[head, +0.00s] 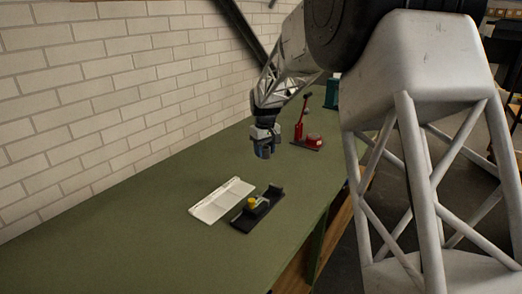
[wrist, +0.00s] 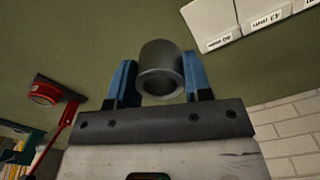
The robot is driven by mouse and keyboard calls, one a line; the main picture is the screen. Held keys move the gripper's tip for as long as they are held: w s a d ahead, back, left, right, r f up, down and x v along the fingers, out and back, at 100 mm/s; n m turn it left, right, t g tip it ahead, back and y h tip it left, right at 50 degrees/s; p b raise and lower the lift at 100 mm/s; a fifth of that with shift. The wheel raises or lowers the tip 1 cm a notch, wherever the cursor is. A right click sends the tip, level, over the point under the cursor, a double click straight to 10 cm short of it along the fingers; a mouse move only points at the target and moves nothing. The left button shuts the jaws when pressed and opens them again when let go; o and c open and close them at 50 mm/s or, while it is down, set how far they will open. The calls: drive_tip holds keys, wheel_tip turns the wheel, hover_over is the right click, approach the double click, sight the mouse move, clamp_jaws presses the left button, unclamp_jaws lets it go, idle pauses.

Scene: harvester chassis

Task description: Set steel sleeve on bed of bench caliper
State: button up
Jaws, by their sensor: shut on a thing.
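My gripper (wrist: 160,85) is shut on the steel sleeve (wrist: 161,68), a short grey hollow cylinder held between the two blue finger pads in the wrist view. In the head view my gripper (head: 265,149) hangs above the green bench, and the sleeve is too small to make out there. The bench caliper (head: 257,211), a black base with a yellow part and an upright at one end, lies on the bench below and nearer the camera than my gripper. The caliper does not show in the wrist view.
A white labelled tray (head: 221,200) lies left of the caliper; part of it shows in the wrist view (wrist: 212,22). A red lever tool (head: 307,139) stands behind and right of my gripper. A brick wall (head: 100,90) borders the bench. The near bench surface is clear.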

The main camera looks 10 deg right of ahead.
drive_tip(key=s+n, duration=0.1)
drive_tip(key=s+f+n, duration=0.1)
drive_tip(key=shift+d+n, duration=0.2)
drive_tip(key=shift+n, duration=0.2)
drive_tip(key=s+f+n, duration=0.3)
drive_tip(key=s+n, duration=0.3)
drive_tip(key=n, duration=0.1)
drive_tip(key=shift+s+a+f, duration=0.15)
drive_tip(key=shift+f, duration=2.2)
drive_tip(key=shift+f, duration=1)
idle(2.4)
drive_tip(key=o, duration=1.1)
drive_tip(key=shift+o, duration=0.2)
